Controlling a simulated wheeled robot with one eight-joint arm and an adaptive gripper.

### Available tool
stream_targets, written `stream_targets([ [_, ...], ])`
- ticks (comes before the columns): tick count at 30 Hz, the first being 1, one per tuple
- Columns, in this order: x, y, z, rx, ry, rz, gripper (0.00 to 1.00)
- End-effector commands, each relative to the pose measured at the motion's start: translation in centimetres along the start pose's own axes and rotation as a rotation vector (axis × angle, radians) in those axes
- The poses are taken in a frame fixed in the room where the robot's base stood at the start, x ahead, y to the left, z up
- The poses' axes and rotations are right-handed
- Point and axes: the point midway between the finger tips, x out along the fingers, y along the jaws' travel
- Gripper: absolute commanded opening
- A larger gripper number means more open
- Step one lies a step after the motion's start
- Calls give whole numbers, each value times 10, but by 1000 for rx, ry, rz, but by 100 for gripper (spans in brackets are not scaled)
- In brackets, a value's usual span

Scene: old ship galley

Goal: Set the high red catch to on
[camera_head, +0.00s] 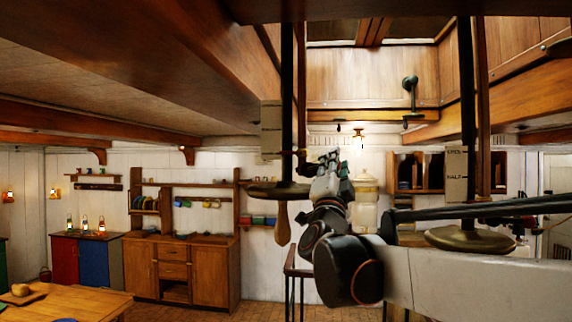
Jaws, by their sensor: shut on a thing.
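A dark upright post (287,80) hangs from the beams near the middle, with a pale label plate (271,130) on its left and a dark round disc (278,188) at its foot. A small reddish piece (301,153), which looks like the high red catch, shows at the post's right side. Its setting is too small to read. My gripper (313,167) is at the right of the post, just above the disc, its tips close to this piece. The fingers look shut on it, but the grip itself is small and partly hidden.
A wooden handle (282,222) hangs below the disc. A second post (467,90) with a marked plate (456,175) and brass disc (470,239) stands at the right, near my arm. A cream canister (365,200) is behind my gripper. Wooden beams (180,50) run low overhead.

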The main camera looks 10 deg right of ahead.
Motion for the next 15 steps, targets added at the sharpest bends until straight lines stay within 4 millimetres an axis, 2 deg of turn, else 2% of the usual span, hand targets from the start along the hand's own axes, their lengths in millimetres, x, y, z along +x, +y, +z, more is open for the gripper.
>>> stream_targets([
  [15, -8, 12, 4, 181, 102, 76, 0],
])
